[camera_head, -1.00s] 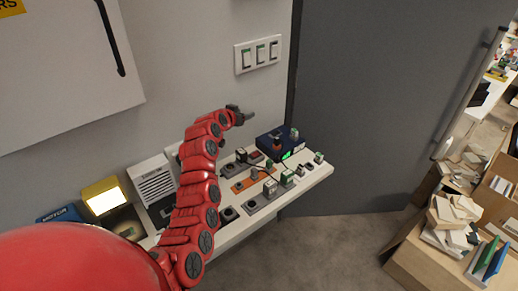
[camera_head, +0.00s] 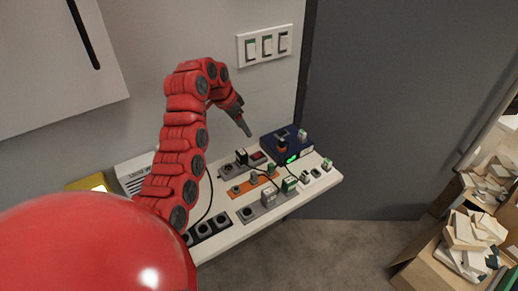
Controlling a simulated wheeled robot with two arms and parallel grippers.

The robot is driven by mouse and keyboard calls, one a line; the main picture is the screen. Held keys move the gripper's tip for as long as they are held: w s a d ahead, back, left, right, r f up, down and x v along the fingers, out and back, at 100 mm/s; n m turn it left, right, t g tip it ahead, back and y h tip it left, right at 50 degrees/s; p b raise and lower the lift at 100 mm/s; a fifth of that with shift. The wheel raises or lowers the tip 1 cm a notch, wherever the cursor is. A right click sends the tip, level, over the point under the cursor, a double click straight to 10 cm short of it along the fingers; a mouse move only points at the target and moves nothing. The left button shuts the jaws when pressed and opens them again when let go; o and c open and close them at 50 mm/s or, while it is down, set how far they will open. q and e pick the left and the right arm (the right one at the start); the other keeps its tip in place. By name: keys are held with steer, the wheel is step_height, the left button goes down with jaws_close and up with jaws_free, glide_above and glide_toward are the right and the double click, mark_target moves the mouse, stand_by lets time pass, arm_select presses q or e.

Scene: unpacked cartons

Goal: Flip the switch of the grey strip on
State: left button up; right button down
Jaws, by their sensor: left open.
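My left gripper (camera_head: 245,131) points down and to the right in the air over the back of the shelf; it is open and holds nothing I can see. Below it a grey strip (camera_head: 229,170) lies near the wall, with a dark plug in it and a red switch (camera_head: 257,156) at its right end. A second grey strip (camera_head: 248,213) lies at the front edge with pale and green plugs. Which strip is meant, and how its switch is set, I cannot tell. My right gripper is not in view.
An orange strip (camera_head: 236,192) lies between the grey ones, and a black strip (camera_head: 208,229) lies front left. A blue box (camera_head: 270,143) with a green display stands at the right. Cables cross the shelf. A wall switch panel (camera_head: 267,45) is above.

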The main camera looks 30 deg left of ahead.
arm_select(q)
glide_toward(260, 154)
steer(key=p+x, duration=0.1)
steer(key=x, duration=0.6)
steer(key=shift+w+f+p, duration=0.15)
steer(key=shift+p, duration=0.2)
jaws_close()
